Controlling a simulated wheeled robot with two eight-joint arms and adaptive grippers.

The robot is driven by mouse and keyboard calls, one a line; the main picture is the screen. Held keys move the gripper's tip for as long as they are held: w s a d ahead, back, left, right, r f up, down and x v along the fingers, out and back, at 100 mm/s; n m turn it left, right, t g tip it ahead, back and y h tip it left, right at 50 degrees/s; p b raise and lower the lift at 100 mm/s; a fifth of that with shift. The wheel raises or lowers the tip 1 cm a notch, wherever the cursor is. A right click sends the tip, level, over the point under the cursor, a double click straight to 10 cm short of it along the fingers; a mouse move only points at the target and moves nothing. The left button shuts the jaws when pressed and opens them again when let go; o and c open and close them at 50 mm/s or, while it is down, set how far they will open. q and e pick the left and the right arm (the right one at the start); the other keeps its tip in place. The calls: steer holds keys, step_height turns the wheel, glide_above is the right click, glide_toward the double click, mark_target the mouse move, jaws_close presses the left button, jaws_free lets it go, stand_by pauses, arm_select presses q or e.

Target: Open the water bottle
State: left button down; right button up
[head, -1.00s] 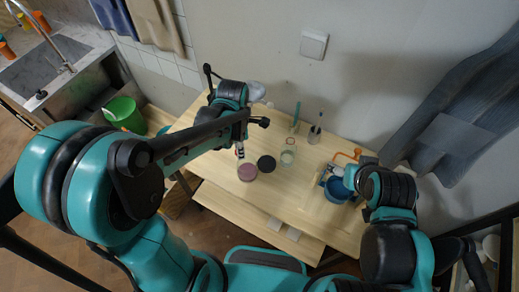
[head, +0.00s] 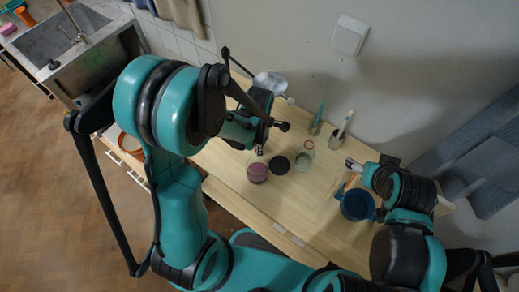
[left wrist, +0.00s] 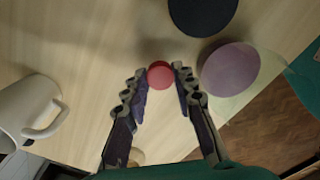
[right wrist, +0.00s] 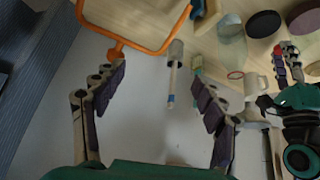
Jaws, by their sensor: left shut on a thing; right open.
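My left gripper (left wrist: 158,88) is shut on a small red round-topped thing (left wrist: 160,75), which fills the gap at its fingertips. Whether this is the water bottle or only its cap I cannot tell; its lower part is hidden. In the head view my left gripper (head: 261,150) is low over the table, just behind a purple-topped jar (head: 257,173). My right gripper (right wrist: 158,82) is open and empty. In the head view it (head: 350,164) is beside a blue pot (head: 357,205); an orange loop handle (right wrist: 130,45) shows near its left fingertip. No other bottle is clearly recognisable.
A brush holder (head: 338,141) stands near the wall. The table's front right has free room.

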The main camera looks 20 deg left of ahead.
arm_select(q)
step_height(320, 180, down, 2)
steer(key=shift+f+b, duration=0.2)
steer(key=shift+b, duration=0.2)
steer(key=c, duration=1.2)
jaws_free()
steer(key=shift+r, duration=0.1)
